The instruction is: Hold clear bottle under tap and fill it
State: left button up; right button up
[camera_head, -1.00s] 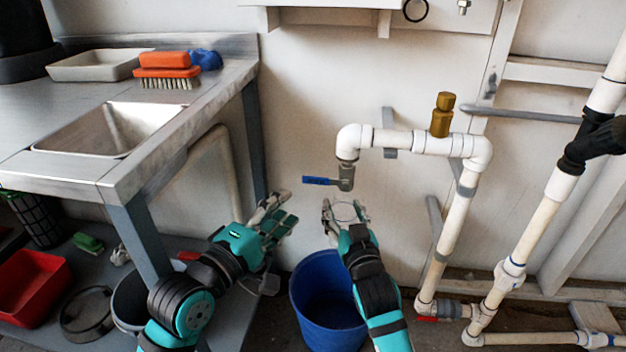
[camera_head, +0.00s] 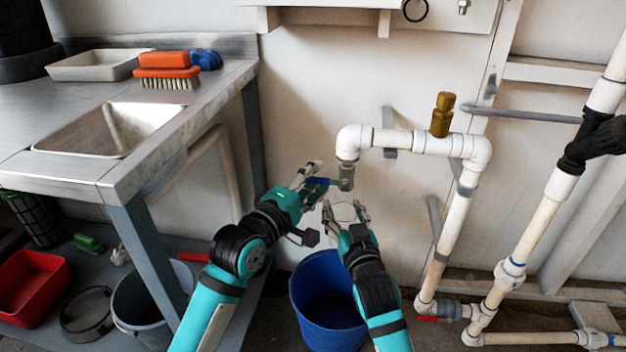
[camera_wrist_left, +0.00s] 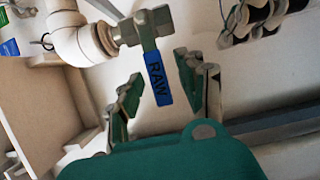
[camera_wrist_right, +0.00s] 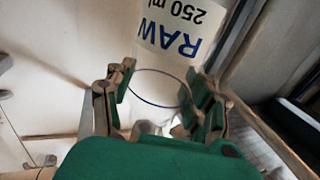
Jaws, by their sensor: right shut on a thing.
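The tap (camera_head: 346,176) hangs from the white pipe's elbow. Its blue lever (camera_wrist_left: 158,82), marked RAW, lies between the spread fingers of my left gripper (camera_wrist_left: 158,92), with gaps on both sides. In the head view that gripper (camera_head: 312,178) is at the lever, left of the tap. My right gripper (camera_wrist_right: 152,88) is shut on the clear bottle (camera_wrist_right: 165,112), which carries a white label reading RAW 250 ml. In the head view the bottle (camera_head: 345,211) is just below the tap, partly hidden by the fingers. I see no water flowing.
A blue bucket (camera_head: 322,300) stands on the floor below the bottle. A metal sink bench (camera_head: 85,170) with an orange brush (camera_head: 166,72) is at the left. White pipes (camera_head: 455,230) with a brass fitting (camera_head: 442,115) run along the wall at the right.

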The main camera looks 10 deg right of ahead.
pick_arm(q)
grip_shut()
jog(key=n, duration=0.1)
jog(key=f+n, duration=0.1)
jog(key=shift+d+f+n+t+h, duration=0.15)
jog(key=shift+f+n+t+h, duration=0.15)
jog(key=shift+t, duration=0.1)
jog(key=shift+d+f+n+t, duration=0.1)
jog(key=shift+f+n+t, duration=0.3)
jog(key=shift+n, duration=0.7)
jog(key=shift+c, duration=0.5)
grip_release()
jog(key=shift+s, duration=0.1)
jog(key=shift+o, duration=0.9)
